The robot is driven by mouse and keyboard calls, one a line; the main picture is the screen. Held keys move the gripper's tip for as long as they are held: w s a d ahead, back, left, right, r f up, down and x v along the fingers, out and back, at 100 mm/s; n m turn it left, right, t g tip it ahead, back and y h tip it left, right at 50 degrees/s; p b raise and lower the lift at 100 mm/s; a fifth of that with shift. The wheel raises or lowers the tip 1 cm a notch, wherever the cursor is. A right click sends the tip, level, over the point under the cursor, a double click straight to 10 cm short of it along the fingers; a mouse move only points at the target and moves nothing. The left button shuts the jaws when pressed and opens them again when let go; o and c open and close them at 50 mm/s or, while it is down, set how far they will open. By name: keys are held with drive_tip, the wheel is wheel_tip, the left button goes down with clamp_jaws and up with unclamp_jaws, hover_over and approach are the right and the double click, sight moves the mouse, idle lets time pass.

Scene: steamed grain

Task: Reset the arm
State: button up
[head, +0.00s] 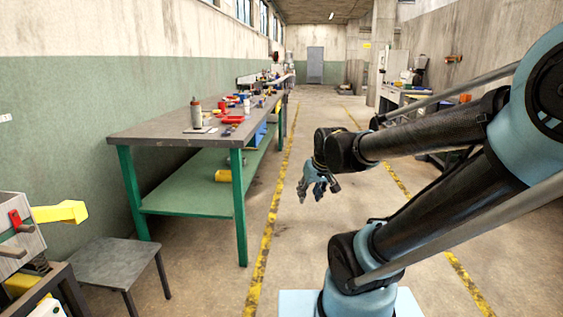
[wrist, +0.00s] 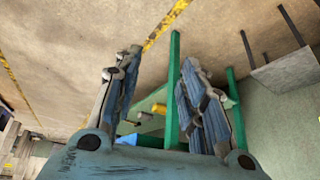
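My gripper (head: 318,187) hangs over the aisle floor in the head view, to the right of the long workbench and clear of it. My arm reaches in from the right side of the head view. No object is held.
A long workbench (head: 165,133) with green legs bears bottles, a red tray (head: 233,119) and small tools. A yellow roll (head: 223,176) lies on its lower shelf. A grey stool (head: 100,262) stands at front left. Yellow-lined aisle floor (head: 300,235) is clear.

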drive_tip(key=s+d+f+m+g+h, duration=0.1)
drive_tip(key=s+d+f, duration=0.2)
drive_tip(key=s, duration=0.4)
drive_tip(key=s+d+f+m+g+h, duration=0.1)
drive_tip(key=s+d+f+m+g, duration=0.1)
drive_tip(key=s+d, duration=0.4)
drive_tip(key=shift+s+d+f, duration=0.25)
drive_tip(key=shift+s+f, duration=0.15)
